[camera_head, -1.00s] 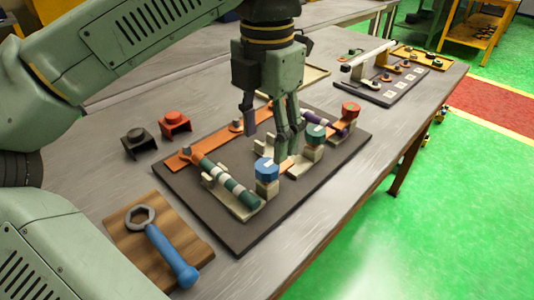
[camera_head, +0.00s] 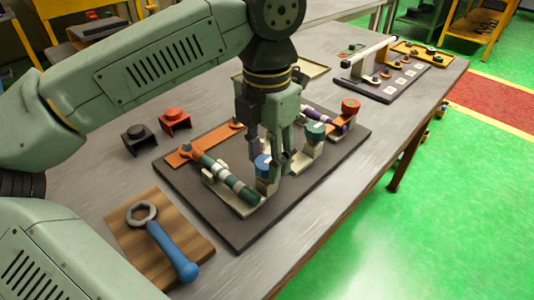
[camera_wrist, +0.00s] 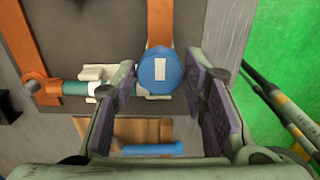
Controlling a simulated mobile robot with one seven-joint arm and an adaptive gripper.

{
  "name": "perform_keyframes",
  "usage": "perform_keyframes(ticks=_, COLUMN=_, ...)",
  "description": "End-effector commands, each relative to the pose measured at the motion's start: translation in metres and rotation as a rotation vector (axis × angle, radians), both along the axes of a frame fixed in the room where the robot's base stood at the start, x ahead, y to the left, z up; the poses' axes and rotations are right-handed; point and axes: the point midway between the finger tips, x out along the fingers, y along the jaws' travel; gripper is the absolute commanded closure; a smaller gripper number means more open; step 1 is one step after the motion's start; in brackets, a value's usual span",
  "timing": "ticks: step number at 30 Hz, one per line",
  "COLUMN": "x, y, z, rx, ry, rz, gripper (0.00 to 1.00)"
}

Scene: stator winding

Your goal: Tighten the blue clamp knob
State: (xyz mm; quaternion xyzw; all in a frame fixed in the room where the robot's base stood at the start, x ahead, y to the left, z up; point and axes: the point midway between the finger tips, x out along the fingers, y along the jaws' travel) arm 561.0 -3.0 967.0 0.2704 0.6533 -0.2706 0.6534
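The blue clamp knob (camera_head: 263,165) is a round blue cap with a white mark, on a pale clamp block on the dark board (camera_head: 190,208). In the head view my gripper (camera_head: 273,160) is down at the knob and partly hides it. In the wrist view the blue knob (camera_wrist: 160,70) lies between the fingertips of my open gripper (camera_wrist: 160,78), with a gap on each side. A green and white banded rod (camera_head: 228,180) lies in the clamp beside the knob.
A green knob (camera_head: 315,131) and a red knob (camera_head: 350,107) stand farther right on the board. Black (camera_head: 137,139) and red (camera_head: 173,121) blocks stand behind.

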Motion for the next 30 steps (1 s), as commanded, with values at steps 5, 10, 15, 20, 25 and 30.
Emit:
perform_keyframes(ticks=5, x=0.0000, y=0.0000, z=0.0001, rx=0.000, ry=0.000, rz=0.000, gripper=0.74)
perform_keyframes(ticks=10, x=0.0000, y=0.0000, z=0.0002, rx=0.000, ry=0.000, rz=0.000, gripper=0.86)
perform_keyframes(ticks=15, x=0.0000, y=0.0000, z=0.0002, rx=0.000, ry=0.000, rz=-0.001, gripper=0.92)
perform_keyframes(ticks=20, x=0.0001, y=-0.0001, z=-0.0002, rx=0.000, ry=0.000, rz=-0.019, gripper=0.92)
perform_keyframes(ticks=25, x=0.0000, y=0.0000, z=-0.0008, rx=0.000, ry=0.000, rz=-0.084, gripper=0.92)
perform_keyframes(ticks=30, x=0.0000, y=-0.0006, z=-0.0011, rx=-0.001, ry=-0.001, rz=-0.203, gripper=0.92)
